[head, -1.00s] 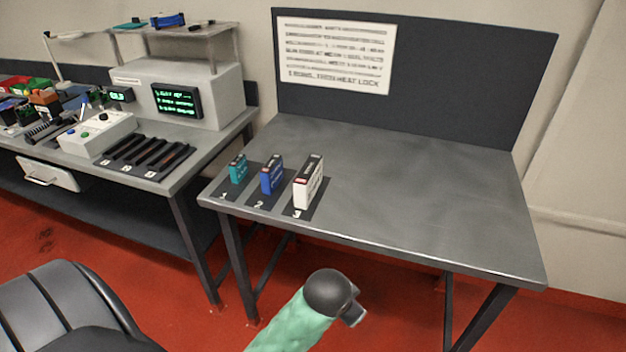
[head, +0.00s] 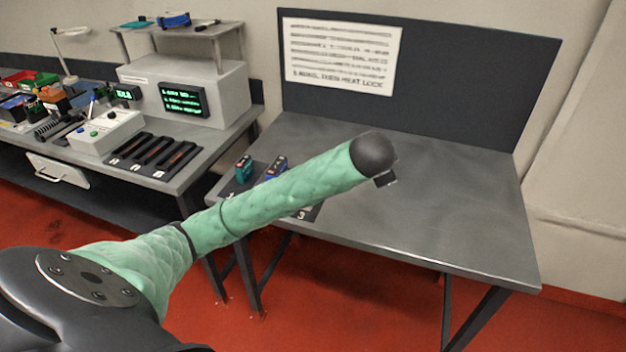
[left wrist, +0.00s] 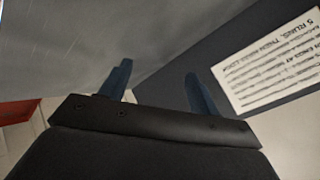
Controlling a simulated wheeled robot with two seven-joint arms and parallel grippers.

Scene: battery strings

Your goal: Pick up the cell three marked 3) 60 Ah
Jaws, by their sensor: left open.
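The white cell three is hidden behind my left arm in the head view. Part of its dark mat marked 3 (head: 310,213) shows below the arm, at the table's front left. A teal cell (head: 244,168) and a blue cell (head: 277,167) stand on the mats to its left, the blue one partly covered by the arm. My left gripper (head: 386,180) is above the middle of the table, to the right of the cells. In the left wrist view its two blue fingers (left wrist: 158,72) are apart with nothing between them. My right gripper is not in view.
The grey table (head: 430,215) is clear in its middle and right. A dark back panel (head: 465,85) with a white text sheet (head: 340,55) stands behind it. At left, another bench holds a button box (head: 105,132), a slotted black rack (head: 150,155) and a green-lettered display (head: 183,100).

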